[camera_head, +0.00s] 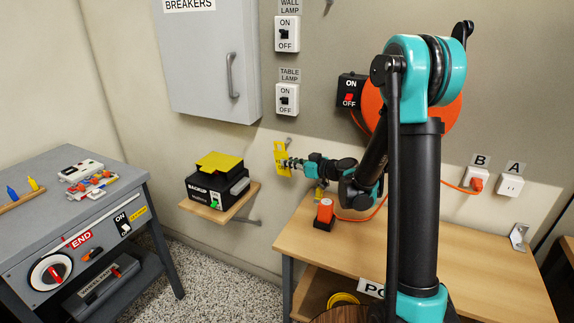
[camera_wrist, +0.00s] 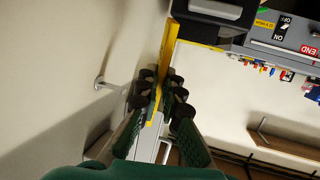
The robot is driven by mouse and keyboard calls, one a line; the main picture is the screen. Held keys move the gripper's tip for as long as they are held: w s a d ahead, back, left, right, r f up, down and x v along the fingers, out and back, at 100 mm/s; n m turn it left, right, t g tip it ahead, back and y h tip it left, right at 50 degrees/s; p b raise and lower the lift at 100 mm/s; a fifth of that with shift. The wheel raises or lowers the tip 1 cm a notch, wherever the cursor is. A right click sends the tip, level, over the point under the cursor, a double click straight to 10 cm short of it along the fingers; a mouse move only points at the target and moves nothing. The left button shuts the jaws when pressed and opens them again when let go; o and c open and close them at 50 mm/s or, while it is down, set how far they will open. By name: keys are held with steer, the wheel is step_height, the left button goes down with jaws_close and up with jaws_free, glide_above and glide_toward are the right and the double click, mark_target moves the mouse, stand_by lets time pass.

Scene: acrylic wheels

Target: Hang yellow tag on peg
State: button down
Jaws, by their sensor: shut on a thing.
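The yellow tag (camera_head: 280,157) is upright near the back wall, above the gap between the small shelf and the wooden table. My gripper (camera_head: 292,163) is shut on the tag's edge and holds it in the air. In the wrist view, the thin edge of the tag (camera_wrist: 168,48) runs between the fingers of my gripper (camera_wrist: 161,88). A short metal peg (camera_wrist: 99,83) sticks out of the wall, to the left of the fingers and apart from them. The peg (camera_head: 289,141) shows just above the tag in the head view. The tag's hole cannot be made out.
A shelf (camera_head: 228,207) holds a black backup battery box (camera_head: 216,184). A wooden table (camera_head: 455,250) stands below my arm, with an orange-topped block (camera_head: 325,212) and an orange cable. A grey workbench (camera_head: 60,185) stands at left. The wall around the peg is clear.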

steer(key=shift+w+d+f, duration=0.25)
steer(key=shift+w+d, duration=0.1)
steer(key=shift+w, duration=0.65)
steer(key=shift+w+d+f, duration=0.3)
steer(key=shift+w+d, duration=0.1)
steer(key=shift+w, duration=0.65)
steer(key=shift+w+d+f, duration=0.25)
steer(key=shift+w+d, duration=0.1)
steer(key=shift+w, duration=0.65)
steer(key=c, duration=1.6)
jaws_free()
